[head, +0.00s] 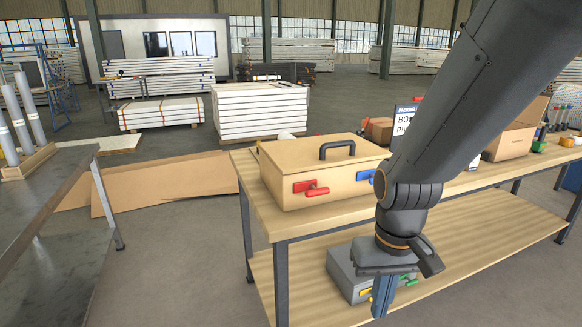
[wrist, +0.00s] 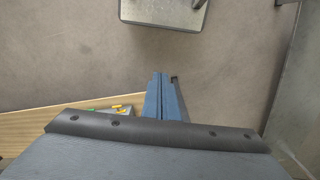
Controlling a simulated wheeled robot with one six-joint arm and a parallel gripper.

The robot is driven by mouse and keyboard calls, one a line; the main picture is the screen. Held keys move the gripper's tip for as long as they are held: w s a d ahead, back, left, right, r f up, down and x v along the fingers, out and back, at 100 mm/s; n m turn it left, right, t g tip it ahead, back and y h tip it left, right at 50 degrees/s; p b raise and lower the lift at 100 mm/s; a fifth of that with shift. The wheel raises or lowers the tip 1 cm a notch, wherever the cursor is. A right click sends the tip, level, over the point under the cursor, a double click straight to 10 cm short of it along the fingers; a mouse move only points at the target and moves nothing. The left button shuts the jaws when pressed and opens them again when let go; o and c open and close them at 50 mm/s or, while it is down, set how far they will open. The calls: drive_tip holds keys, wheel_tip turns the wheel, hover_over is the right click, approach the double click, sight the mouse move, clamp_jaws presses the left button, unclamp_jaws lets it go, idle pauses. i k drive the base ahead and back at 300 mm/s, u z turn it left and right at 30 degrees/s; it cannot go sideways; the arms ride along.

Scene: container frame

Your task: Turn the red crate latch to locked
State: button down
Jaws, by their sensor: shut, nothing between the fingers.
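The tan crate (head: 283,172) with a black handle stands on the wooden workbench near its left end. Its red latch (head: 317,191) is on the front face at the left, with its lever lying roughly sideways. A blue latch (head: 365,176) sits farther right on the same face, partly hidden by my arm. My gripper (head: 381,308) points down in front of the bench, below and to the right of the red latch and well apart from it. Its blue fingers are shut and empty, and they show in the wrist view (wrist: 160,78). The red latch is not in the wrist view.
A grey box (head: 343,274) with yellow and green latches sits on the bench's lower shelf (head: 300,295), close behind my gripper. Cardboard boxes (head: 510,143) and a sign (head: 404,117) stand farther right on the bench. A dark metal table (head: 45,205) stands at left, with open floor between.

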sight(315, 189)
drive_tip(key=u, duration=1.2)
drive_tip(key=k, duration=1.05)
drive_tip(key=z, duration=1.2)
drive_tip(key=i, duration=0.5)
drive_tip(key=u, duration=0.05)
